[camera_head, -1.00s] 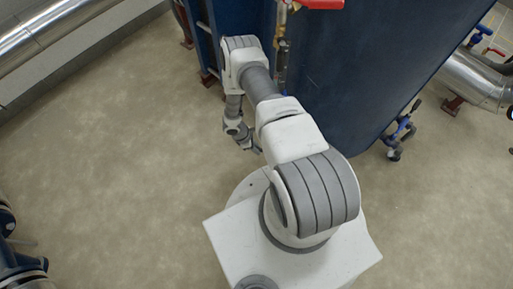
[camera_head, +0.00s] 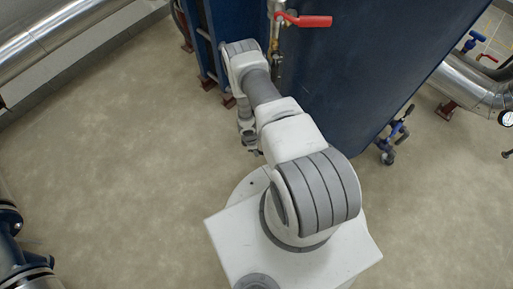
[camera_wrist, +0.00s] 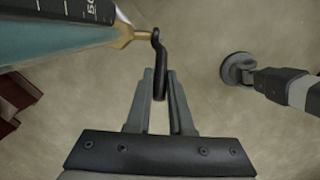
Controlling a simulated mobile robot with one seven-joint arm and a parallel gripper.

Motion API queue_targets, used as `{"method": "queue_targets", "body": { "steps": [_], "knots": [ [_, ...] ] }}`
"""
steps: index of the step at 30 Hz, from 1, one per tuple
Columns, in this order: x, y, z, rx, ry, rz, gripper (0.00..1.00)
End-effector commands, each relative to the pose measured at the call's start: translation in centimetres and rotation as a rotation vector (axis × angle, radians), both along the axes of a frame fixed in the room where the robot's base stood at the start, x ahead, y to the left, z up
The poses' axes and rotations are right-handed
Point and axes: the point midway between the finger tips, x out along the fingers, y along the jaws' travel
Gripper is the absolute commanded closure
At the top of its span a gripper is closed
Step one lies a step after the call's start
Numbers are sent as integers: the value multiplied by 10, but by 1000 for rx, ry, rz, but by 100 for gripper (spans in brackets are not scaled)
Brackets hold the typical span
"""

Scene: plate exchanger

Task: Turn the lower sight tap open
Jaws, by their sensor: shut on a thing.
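The lower sight tap shows in the wrist view as a brass fitting (camera_wrist: 128,38) at the end of a teal sight tube (camera_wrist: 55,38), with a black hooked lever (camera_wrist: 159,65). My gripper (camera_wrist: 161,75) has its two grey fingers on either side of the lever's end and is shut on it. The lever points toward my gripper's palm in the wrist view. In the head view my wrist (camera_head: 247,130) hangs beside the blue tank, and the fingertips and the lower tap cannot be made out.
The large blue tank (camera_head: 350,75) stands ahead. A red-handled valve (camera_head: 305,21) is at the top of the picture, above my arm.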

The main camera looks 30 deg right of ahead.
Motion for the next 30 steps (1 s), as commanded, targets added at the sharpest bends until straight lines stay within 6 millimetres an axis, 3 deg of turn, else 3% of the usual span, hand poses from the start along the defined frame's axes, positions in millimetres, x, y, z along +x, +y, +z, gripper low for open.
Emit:
{"method": "queue_targets", "body": {
  "steps": [3,22,23,24,27,30],
  "knots": [
    [0,-2,10,50,-23,0,100],
    [2,1,8,135,-64,0,100],
    [2,1,8,135,-64,0,77],
    [2,1,8,135,-64,0,69],
    [2,1,8,137,-64,0,51],
    [1,2,8,138,-64,0,50]
  ]
}}
